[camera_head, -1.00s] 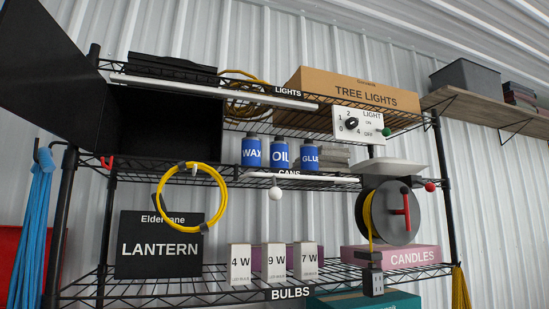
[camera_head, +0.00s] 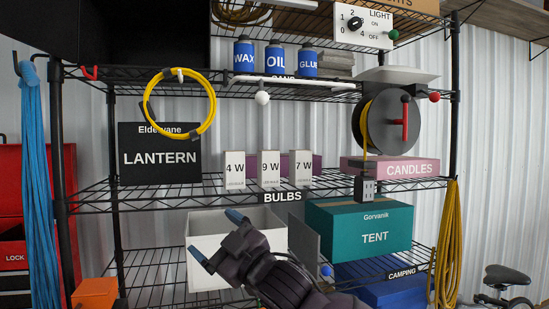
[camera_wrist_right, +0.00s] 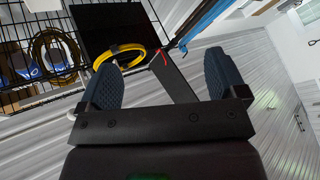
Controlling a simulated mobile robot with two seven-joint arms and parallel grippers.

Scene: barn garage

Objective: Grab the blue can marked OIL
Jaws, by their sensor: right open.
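The blue can marked OIL (camera_head: 276,60) stands upright on the wire shelf labelled CANS in the head view. A blue WAX can (camera_head: 244,57) stands to its left and a blue GLUE can (camera_head: 307,63) to its right, with small gaps. My right gripper (camera_head: 218,237) is open and empty, well below the cans, in front of a white bin. In the right wrist view its two blue fingers (camera_wrist_right: 163,80) are spread with nothing between them. Blue shapes at that view's left edge are too small to read. My left gripper is not in view.
A yellow cable loop (camera_head: 180,103) hangs at the left of the cans shelf. A white pull knob (camera_head: 262,98) hangs below the cans. Bulb boxes (camera_head: 269,169) stand on the shelf beneath. A cable reel (camera_head: 390,122) is to the right.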

